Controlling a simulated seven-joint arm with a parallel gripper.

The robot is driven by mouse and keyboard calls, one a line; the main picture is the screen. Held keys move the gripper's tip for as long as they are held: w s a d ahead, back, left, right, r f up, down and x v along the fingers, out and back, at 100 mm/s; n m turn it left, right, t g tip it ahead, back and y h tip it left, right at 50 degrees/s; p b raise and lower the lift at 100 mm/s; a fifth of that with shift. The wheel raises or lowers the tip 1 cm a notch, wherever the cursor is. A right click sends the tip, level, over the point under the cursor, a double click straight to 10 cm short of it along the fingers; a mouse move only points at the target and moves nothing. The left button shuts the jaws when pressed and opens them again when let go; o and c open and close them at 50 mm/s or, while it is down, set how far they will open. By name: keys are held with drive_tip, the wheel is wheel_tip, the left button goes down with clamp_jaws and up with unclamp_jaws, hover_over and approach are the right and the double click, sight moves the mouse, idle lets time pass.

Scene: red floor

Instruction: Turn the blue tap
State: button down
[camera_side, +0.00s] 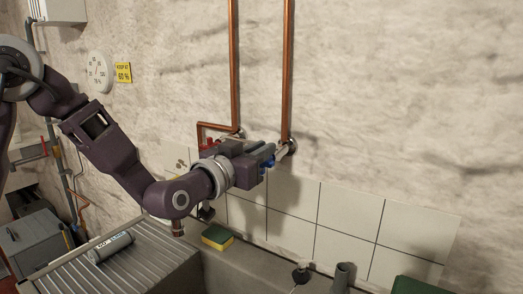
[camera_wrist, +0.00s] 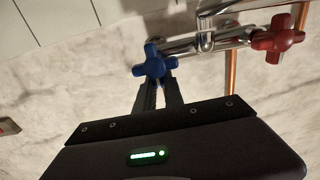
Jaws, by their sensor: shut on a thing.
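The blue tap (camera_wrist: 154,66) is a cross-shaped handle on a chrome mixer at the wall. My gripper (camera_wrist: 157,88) is shut on it, with both dark fingers meeting the handle's near side in the wrist view. The grip points themselves are partly hidden.
A red tap (camera_wrist: 278,39) sits on the same mixer, close to the blue one. Copper pipes (camera_side: 287,70) run up the wall. Below are a sink, a yellow and green sponge (camera_side: 217,237) and a ribbed drainboard (camera_side: 150,262) with a grey cylinder (camera_side: 111,247).

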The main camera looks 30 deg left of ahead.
drive_tip(key=shift+n, duration=0.3)
drive_tip(key=n, duration=0.1)
drive_tip(key=a+n, duration=0.1)
drive_tip(key=n, duration=0.3)
drive_tip(key=shift+a+f, duration=0.2)
drive_tip(key=shift+f, duration=0.05)
drive_tip(key=shift+a+f+n, duration=0.15)
drive_tip(key=shift+n, duration=0.8)
drive_tip(key=shift+a+f+n, duration=0.1)
drive_tip(key=shift+a+n, duration=0.05)
drive_tip(key=shift+n, duration=0.75)
drive_tip(key=shift+a+f+n, duration=0.15)
drive_tip(key=shift+n, duration=0.8)
drive_tip(key=c, duration=1.4)
unclamp_jaws()
drive_tip(key=shift+c, duration=0.2)
drive_tip(key=shift+s, duration=0.1)
